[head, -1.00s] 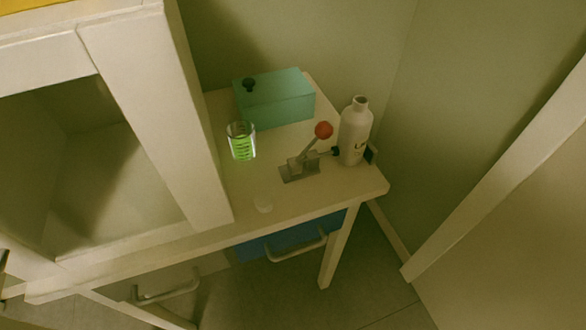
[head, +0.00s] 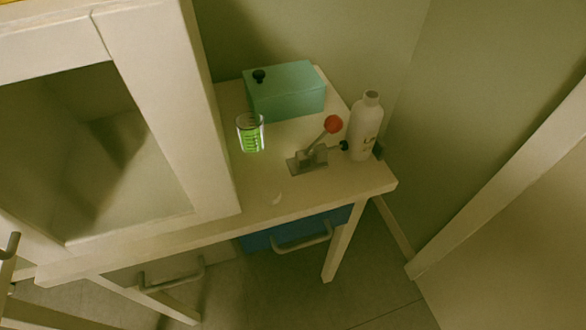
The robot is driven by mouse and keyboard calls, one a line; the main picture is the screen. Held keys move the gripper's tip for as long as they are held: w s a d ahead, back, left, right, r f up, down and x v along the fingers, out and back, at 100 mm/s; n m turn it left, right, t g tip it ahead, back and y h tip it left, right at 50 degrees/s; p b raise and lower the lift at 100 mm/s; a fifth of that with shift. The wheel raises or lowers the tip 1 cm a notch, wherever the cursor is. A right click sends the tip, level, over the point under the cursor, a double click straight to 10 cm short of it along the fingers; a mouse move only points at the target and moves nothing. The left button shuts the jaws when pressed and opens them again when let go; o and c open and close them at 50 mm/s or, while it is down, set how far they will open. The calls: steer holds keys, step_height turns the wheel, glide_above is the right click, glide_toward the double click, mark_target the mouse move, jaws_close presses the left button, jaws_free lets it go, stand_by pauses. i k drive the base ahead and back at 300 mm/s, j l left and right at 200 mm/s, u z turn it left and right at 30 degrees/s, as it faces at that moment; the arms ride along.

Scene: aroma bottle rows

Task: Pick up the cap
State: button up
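My gripper is not in view.
A white open-fronted cabinet (head: 165,110) rises on the left. A blue drawer (head: 258,241) is below.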

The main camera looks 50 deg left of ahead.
mark_target(271, 194)
steer(key=j+u, duration=0.15)
steer(key=u, duration=0.2)
steer(key=j+u, duration=0.2)
steer(key=u, duration=0.15)
steer(key=j+u, duration=0.2)
steer(key=u, duration=0.15)
